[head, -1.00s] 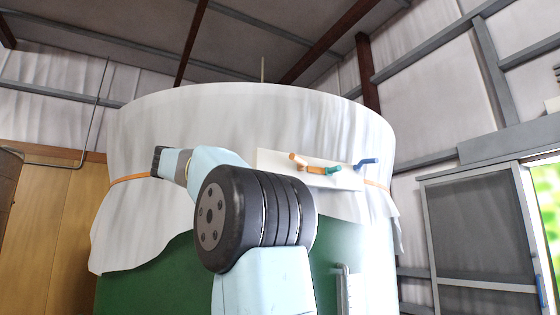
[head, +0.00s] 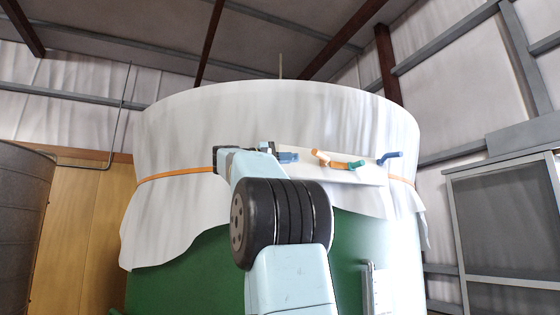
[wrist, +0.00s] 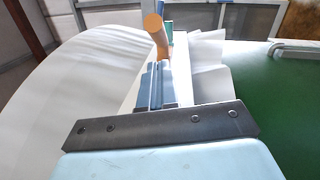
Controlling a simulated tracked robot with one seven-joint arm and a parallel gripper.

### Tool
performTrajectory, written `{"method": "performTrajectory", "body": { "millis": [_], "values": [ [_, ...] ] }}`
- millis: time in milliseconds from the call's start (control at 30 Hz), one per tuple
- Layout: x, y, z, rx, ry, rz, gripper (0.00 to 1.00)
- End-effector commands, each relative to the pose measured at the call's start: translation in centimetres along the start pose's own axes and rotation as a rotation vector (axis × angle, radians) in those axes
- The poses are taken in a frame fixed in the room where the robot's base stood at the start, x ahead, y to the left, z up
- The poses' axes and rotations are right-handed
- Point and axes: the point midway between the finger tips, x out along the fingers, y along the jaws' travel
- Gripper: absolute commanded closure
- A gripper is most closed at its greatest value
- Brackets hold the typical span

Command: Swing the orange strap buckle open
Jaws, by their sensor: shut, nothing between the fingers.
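The orange buckle (head: 321,159) is a short lever with a round end on a white plate (head: 368,177) on the side of the covered tank. In the wrist view the orange buckle (wrist: 154,28) stands just beyond my fingertips, its round end facing me. My gripper (head: 296,157) points right along the plate, a small gap left of the buckle. In the wrist view my gripper (wrist: 156,68) shows blue-grey fingers together, with nothing between them. The fingers hide the buckle's lower part there. An orange strap (head: 180,174) runs around the tank cover.
A teal buckle (head: 356,165) sits right beside the orange one, and a blue buckle (head: 390,156) is farther right on the plate. The white sheet (head: 180,120) drapes over the green tank (head: 190,270). A pipe (head: 368,285) stands on the tank's front below the plate.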

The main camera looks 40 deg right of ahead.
Motion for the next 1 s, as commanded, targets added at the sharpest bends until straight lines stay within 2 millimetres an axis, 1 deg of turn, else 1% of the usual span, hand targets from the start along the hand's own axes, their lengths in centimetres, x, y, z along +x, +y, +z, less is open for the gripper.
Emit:
{"method": "performTrajectory", "body": {
  "millis": [33, 100, 300, 667, 700, 800, 1000],
  "values": [
    [0.6, 0.1, 0.9, 0.003, -0.001, -0.001, 1.00],
    [1.1, 0.0, 1.5, 0.001, -0.001, -0.001, 1.00],
    [2.2, 0.0, 2.5, 0.001, 0.000, 0.000, 1.00],
    [2.5, 0.0, 2.7, 0.001, 0.000, 0.000, 1.00],
    [3.8, -0.1, 2.4, 0.001, -0.003, 0.000, 1.00],
    [2.7, 0.0, 2.6, 0.001, 0.006, 0.001, 1.00],
    [1.7, 0.1, 3.0, 0.009, 0.053, 0.007, 1.00]
  ]
}}
